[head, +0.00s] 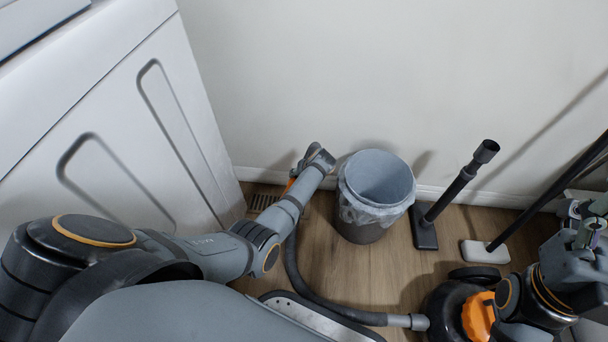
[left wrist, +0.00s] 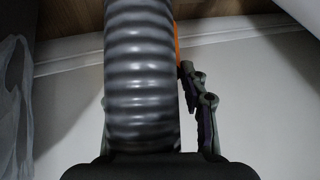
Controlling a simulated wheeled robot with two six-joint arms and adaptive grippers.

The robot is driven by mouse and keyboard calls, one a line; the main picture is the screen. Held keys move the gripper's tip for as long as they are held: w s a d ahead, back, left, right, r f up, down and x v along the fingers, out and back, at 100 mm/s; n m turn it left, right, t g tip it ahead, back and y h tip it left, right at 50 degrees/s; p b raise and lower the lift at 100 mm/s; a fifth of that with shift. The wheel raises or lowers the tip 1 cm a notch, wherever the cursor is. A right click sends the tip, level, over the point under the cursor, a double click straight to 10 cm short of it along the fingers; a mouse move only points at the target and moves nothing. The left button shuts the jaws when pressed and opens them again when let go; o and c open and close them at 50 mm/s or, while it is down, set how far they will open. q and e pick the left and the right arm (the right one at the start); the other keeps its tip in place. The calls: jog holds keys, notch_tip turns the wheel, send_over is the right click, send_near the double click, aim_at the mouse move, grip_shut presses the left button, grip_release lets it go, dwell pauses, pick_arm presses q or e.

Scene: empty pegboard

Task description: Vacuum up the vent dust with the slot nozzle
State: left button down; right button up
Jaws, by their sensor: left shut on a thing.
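A slatted floor vent (head: 262,202) lies by the wall beside the white appliance; my left arm partly covers it, and I cannot make out dust on it. In the left wrist view, my left gripper (left wrist: 148,95) is shut on the grey ribbed vacuum hose (left wrist: 138,60), with an orange strip (left wrist: 177,42) beside it. In the head view the left fingers are hidden behind my wrist near the vent, with a bit of orange showing. The slot nozzle's tip is hidden. The hose (head: 335,309) runs to the black-and-orange vacuum (head: 480,315). My right gripper (head: 590,215) is at the right edge; its jaw opening is unclear.
A lined grey bin (head: 362,232) stands right of my left wrist. An upright black tube with a flat foot (head: 424,230) and a pole with a pale floor head (head: 485,252) stand farther right. The white appliance (head: 130,130) closes off the left. Some bare wooden floor lies before the bin.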

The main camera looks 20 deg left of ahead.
pick_arm(q)
jog(key=a, duration=0.1)
jog(key=s+a+p, duration=0.1)
jog(key=shift+a, duration=0.35)
jog(key=shift+a+f, duration=0.15)
jog(key=shift+s+a+p, duration=0.35)
jog(key=shift+a+p, duration=0.25)
jog(key=shift+a, duration=0.1)
jog(key=s+a+p, duration=0.1)
jog(key=a+p, duration=0.1)
jog(key=a, duration=0.3)
jog(key=shift+s+a+r, duration=0.2)
jog(key=shift+s+a, duration=0.15)
jog(key=shift+a, duration=0.05)
jog(key=shift+r+p, duration=0.1)
jog(key=shift+p, duration=0.25)
notch_tip(320, 180, up, 6)
jog(key=p, duration=0.5)
jog(key=shift+p, duration=0.4)
